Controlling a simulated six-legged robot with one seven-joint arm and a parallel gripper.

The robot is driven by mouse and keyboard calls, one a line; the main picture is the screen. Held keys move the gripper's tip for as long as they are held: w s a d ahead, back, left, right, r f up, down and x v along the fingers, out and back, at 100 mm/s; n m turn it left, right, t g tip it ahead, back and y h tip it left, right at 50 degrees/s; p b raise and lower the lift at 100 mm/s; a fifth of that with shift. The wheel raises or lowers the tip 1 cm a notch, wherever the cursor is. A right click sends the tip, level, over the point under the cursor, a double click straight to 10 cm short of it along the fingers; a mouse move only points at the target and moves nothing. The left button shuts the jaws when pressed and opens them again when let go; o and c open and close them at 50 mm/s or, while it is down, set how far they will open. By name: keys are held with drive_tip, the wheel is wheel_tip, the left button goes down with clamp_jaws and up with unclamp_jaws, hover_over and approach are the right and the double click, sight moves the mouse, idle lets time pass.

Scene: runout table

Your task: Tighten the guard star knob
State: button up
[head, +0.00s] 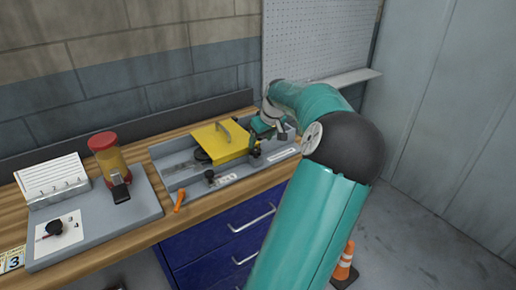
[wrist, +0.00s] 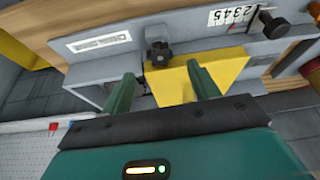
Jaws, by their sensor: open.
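The black star knob (wrist: 158,53) shows in the wrist view on the grey front rail, beside the yellow guard (wrist: 172,84). In the head view the dark knob (head: 255,151) stands at the right front corner of the yellow guard (head: 221,142). My gripper (wrist: 160,69) is open, with its two green fingers apart and nothing between them. The knob appears beyond the fingertips, roughly centred in the gap; I cannot tell the exact distance. In the head view my gripper (head: 259,135) is just above the knob and partly hides it.
A second black knob (head: 210,176) sits on the front rail to the left. A small orange tool (head: 179,201) lies on the wooden bench. A pegboard wall (head: 315,45) is behind my arm.

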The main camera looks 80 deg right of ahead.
sight(256, 151)
drive_tip(key=x, duration=0.6)
drive_tip(key=c, duration=1)
